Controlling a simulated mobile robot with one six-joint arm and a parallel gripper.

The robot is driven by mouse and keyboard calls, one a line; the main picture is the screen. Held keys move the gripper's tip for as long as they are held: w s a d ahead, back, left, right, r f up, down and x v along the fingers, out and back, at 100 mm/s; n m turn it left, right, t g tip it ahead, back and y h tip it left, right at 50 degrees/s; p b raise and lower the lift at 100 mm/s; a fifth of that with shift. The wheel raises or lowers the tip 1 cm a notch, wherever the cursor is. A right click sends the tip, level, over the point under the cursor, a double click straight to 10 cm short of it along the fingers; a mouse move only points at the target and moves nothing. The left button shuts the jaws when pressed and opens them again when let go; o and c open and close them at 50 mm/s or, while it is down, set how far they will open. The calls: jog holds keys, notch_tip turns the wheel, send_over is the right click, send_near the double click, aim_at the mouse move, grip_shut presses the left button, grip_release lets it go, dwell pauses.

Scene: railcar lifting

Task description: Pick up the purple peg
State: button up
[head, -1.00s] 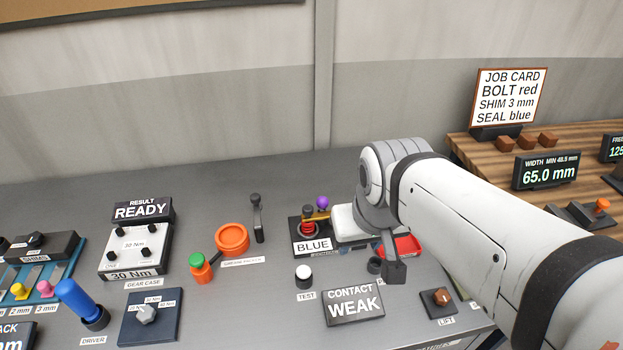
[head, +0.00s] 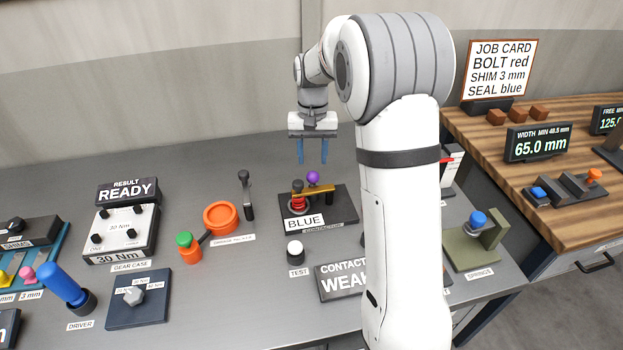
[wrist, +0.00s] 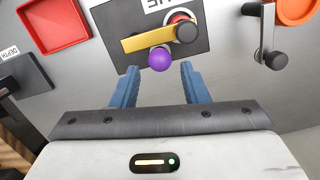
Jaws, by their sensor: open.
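The purple peg (head: 313,178) shows a round purple top at the back edge of the dark plate labelled BLUE (head: 340,204), close beside a yellow bar (head: 318,190). In the wrist view the purple peg (wrist: 161,59) lies ahead of my gripper, roughly centred between the two blue fingers. My gripper (head: 313,160) is open and empty, pointing down above and behind the plate. It also shows in the wrist view (wrist: 156,75), with its fingers apart and nothing between them. The peg's lower part is hidden.
A black-knobbed post (head: 297,190) stands at the bar's left end. An upright lever (head: 246,195) and an orange ring (head: 221,216) stand to the left. A red tray (wrist: 52,38) shows in the wrist view. Bare grey bench lies behind the plate.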

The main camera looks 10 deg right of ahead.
aim_at(313, 177)
jog(key=shift+w+f, duration=0.3)
jog(key=shift+f, duration=0.5)
jog(key=shift+d+f+p, duration=0.15)
jog(key=shift+f+p, duration=0.75)
jog(key=shift+f, duration=2.65)
jog(key=c, duration=0.7)
